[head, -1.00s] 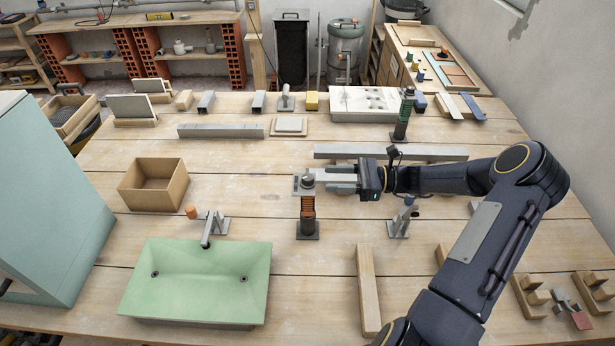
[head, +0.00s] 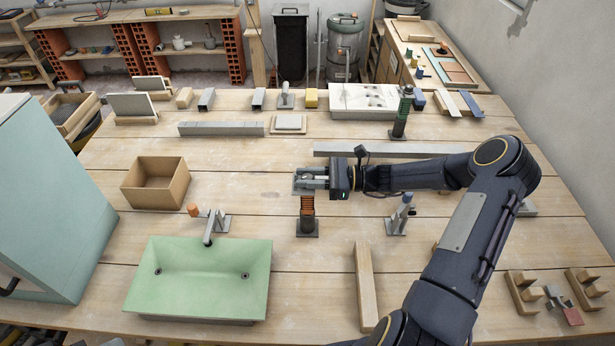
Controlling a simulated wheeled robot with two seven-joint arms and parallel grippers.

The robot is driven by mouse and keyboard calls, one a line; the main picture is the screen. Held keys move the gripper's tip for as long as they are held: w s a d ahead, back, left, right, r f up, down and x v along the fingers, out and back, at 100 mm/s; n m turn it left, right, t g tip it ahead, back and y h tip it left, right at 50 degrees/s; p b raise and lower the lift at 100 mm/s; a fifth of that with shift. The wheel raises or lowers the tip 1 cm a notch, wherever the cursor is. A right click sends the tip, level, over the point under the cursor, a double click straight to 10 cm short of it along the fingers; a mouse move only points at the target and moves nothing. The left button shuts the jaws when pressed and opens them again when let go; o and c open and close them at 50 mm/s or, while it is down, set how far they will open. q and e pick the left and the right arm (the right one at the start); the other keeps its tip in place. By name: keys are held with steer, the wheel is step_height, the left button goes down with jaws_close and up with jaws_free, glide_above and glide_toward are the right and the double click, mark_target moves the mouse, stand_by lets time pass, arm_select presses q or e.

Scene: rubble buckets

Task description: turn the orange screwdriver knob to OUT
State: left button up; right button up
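A post with an orange ribbed body (head: 307,207) stands upright on a dark square base in the middle of the bench; I take it for the orange screwdriver. Its top carries a pale flat plate and a small knob, now largely covered by my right gripper. My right gripper (head: 311,178) comes in from the right, level with the top. Its two fingers lie one on the far side and one on the near side of the knob, spread apart. Contact with the knob cannot be made out. No OUT marking is readable. My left gripper is not in view.
A similar green-bodied post (head: 402,112) stands farther back. A lever stand (head: 398,216) is to the right, a wooden box (head: 155,184) and an orange-tipped lever (head: 209,222) to the left. A green basin (head: 200,277) is at the front. A long grey bar (head: 400,150) lies behind my gripper.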

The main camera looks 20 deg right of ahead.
steer(key=c, duration=0.4)
steer(key=shift+m+t, duration=0.3)
steer(key=shift+t, duration=0.2)
steer(key=m+t+h, duration=0.2)
steer(key=shift+s+t, duration=0.1)
steer(key=shift+t, duration=0.2)
steer(key=m+t+h+b, duration=0.1)
steer(key=m+t+h, duration=0.3)
steer(key=h, duration=0.1)
steer(key=shift+a+f+b, duration=0.1)
steer(key=shift+f+b, duration=0.05)
steer(key=shift+b, duration=0.2)
steer(key=shift+m+t+h, duration=0.5)
steer(key=shift+m+h, duration=0.3)
steer(key=shift+h, duration=0.1)
steer(key=shift+m+t+h, duration=0.5)
steer(key=shift+m+h, duration=0.3)
steer(key=shift+h, duration=0.6)
steer(key=shift+r+h, duration=0.2)
steer(key=shift+h, duration=0.1)
